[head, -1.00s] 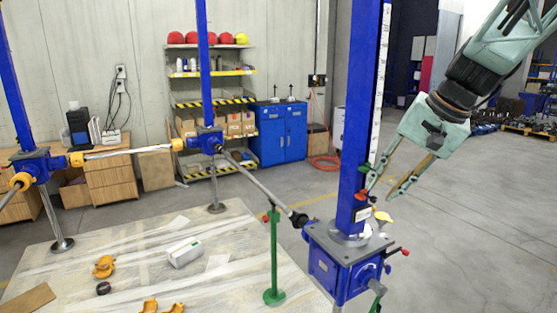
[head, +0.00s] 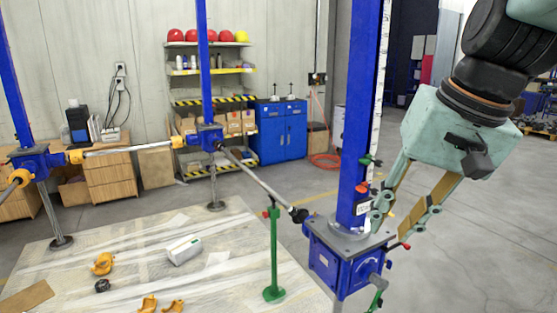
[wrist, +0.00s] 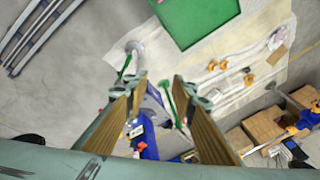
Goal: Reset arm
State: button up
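The nearest screw jack has a blue housing (head: 345,258) and a tall blue column (head: 362,100) with a white scale strip. My gripper (head: 398,222) hangs tilted at the column's right, over the right side of this jack in the head view; I cannot tell whether it touches anything. Its two fingers are apart with nothing between the tips. In the wrist view my gripper (wrist: 160,88) also shows two separated fingers, with part of a blue jack (wrist: 150,138) visible beyond them. The fingers partly hide the jack's right side.
Two more blue jacks (head: 206,138) (head: 30,162) stand at the left, joined by shafts. A green stand (head: 273,255) supports the near shaft. Orange parts (head: 103,263) and a white box (head: 184,250) lie on the sheeted floor. Open floor (head: 480,250) lies at the right.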

jog(key=s+f+n+h+b, duration=0.1)
jog(key=s+f, duration=0.2)
jog(key=s, duration=0.6)
jog(key=s+f+n+b, duration=0.1)
jog(key=s+f+b, duration=0.1)
jog(key=s, duration=0.8)
jog(key=shift+s+d+f+n+h, duration=0.2)
jog(key=shift+s+f+n+h, duration=0.15)
jog(key=shift+f, duration=0.55)
jog(key=shift+w, duration=0.1)
dwell(0.7)
